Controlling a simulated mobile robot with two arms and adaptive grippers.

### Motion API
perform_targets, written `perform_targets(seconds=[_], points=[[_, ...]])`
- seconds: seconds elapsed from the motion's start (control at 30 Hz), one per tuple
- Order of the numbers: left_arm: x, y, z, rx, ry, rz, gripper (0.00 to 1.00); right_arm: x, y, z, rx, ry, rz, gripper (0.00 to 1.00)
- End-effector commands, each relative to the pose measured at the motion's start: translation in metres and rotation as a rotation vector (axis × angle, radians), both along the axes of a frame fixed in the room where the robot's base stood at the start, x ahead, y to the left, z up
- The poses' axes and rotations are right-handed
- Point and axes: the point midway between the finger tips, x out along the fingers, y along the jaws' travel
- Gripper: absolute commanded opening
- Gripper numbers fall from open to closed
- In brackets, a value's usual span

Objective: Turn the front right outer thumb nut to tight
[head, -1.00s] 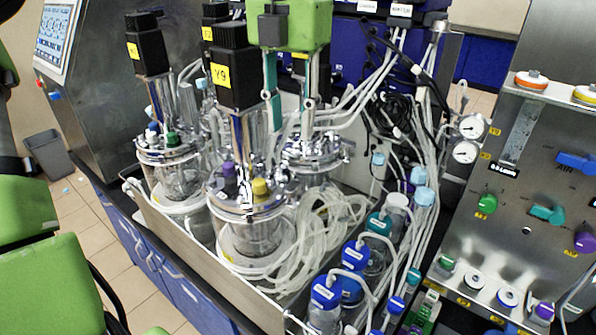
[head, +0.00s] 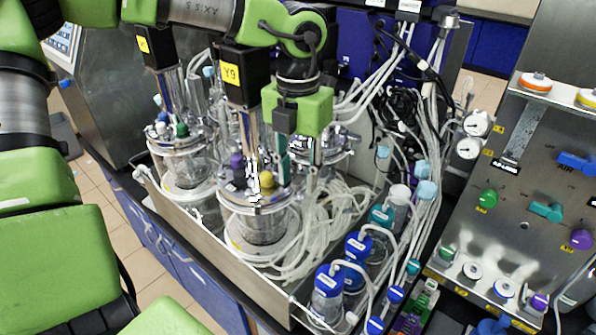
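The front bioreactor vessel (head: 262,228) is a glass jar with a shiny metal lid (head: 262,194), carrying a purple cap (head: 237,163), a yellow cap (head: 267,180) and a black motor (head: 243,76) marked Y9. Small metal fittings ring the lid rim; I cannot single out the front right outer thumb nut among them. My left gripper (head: 298,168) points down with its fingers apart, just right of and behind this lid. It appears empty, and its fingertips blend with the metal and tubing behind. My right gripper is not in view.
A second vessel (head: 187,160) stands to the left with its own motor. Coiled clear tubing (head: 325,225) and blue-capped bottles (head: 328,287) crowd the right side. A steel panel (head: 535,160) with knobs stands at far right. Tiled floor is clear at left.

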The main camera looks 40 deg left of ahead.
Motion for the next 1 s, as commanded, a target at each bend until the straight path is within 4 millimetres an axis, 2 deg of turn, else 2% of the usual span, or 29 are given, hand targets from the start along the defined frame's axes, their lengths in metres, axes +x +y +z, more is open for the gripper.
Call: perform_targets(seconds=[0.03, 0.13, 0.17, 0.57, 0.77, 1.0], points=[[0.0, 0.0, 0.0, 0.0, 0.0, 0.0, 0.28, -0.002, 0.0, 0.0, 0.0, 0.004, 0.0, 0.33], [0.0, 0.0, 0.0, 0.0, 0.0, 0.0, 0.02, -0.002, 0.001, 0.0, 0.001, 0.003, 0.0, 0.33], [0.0, 0.0, 0.0, 0.0, 0.0, 0.0, 0.0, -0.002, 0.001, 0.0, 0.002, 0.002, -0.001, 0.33], [0.0, 0.0, -0.001, -0.001, -0.001, -0.038, 0.0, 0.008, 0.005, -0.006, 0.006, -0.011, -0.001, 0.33], [0.0, 0.001, -0.003, 0.002, -0.001, -0.147, 0.0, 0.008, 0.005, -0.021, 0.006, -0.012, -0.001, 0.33], [0.001, 0.001, -0.003, 0.002, -0.002, -0.356, 0.0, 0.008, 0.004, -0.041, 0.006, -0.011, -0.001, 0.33]])
